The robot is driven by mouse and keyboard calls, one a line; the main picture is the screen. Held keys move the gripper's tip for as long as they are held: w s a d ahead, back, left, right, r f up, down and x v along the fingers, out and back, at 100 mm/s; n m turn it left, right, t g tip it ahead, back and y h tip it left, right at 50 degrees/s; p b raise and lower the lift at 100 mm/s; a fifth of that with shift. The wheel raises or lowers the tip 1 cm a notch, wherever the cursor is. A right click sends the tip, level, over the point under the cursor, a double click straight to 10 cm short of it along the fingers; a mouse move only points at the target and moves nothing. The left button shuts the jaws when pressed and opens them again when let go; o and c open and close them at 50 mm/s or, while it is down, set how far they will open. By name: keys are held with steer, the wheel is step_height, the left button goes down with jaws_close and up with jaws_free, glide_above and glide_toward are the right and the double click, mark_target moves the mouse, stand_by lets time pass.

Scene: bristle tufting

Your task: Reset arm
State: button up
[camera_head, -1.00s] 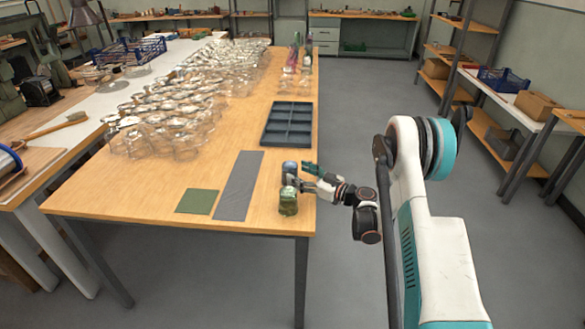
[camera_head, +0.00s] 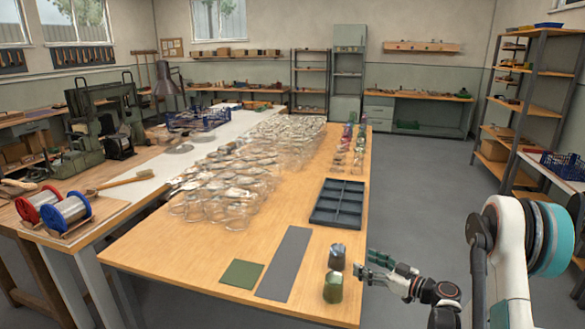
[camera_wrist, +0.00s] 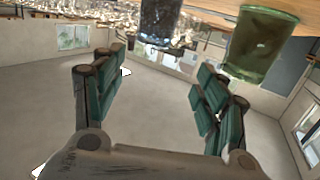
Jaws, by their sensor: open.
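My gripper (camera_head: 372,266) is just off the right edge of the wooden table (camera_head: 200,262), beside two glasses. In the wrist view my gripper (camera_wrist: 160,85) shows its green-padded fingers spread apart with nothing between them. A dark blue-grey glass (camera_head: 336,257) and a green glass (camera_head: 333,288) stand near the table's front right corner. In the wrist view the blue-grey glass (camera_wrist: 160,22) and the green glass (camera_wrist: 262,45) appear at the top, beyond the fingertips and apart from them.
A grey strip (camera_head: 285,265) and a green mat (camera_head: 241,274) lie left of the glasses. A dark compartment tray (camera_head: 338,203) sits behind them. Many clear glasses (camera_head: 230,180) crowd the table's left side. Open floor (camera_head: 425,190) lies right of the table.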

steer(key=s+a+r+m+g+h, duration=0.2)
steer(key=s+a+r, duration=0.35)
steer(key=r, duration=0.35)
steer(key=s+a+r+m+g+h, duration=0.1)
steer(key=s+a+r+g+h, duration=0.2)
steer(key=s+a+r, duration=0.4)
steer(key=s+d+r+m+h, duration=0.1)
steer(key=s+d+m+h, duration=0.1)
steer(key=s, duration=1)
steer(key=s+d+r+m+h, duration=0.2)
steer(key=s+d+m+h, duration=0.1)
steer(key=s, duration=1)
steer(key=shift+s+d+r+h, duration=0.15)
steer(key=shift+r+h, duration=0.1)
steer(key=shift+h, duration=0.45)
steer(key=shift+o, duration=0.5)
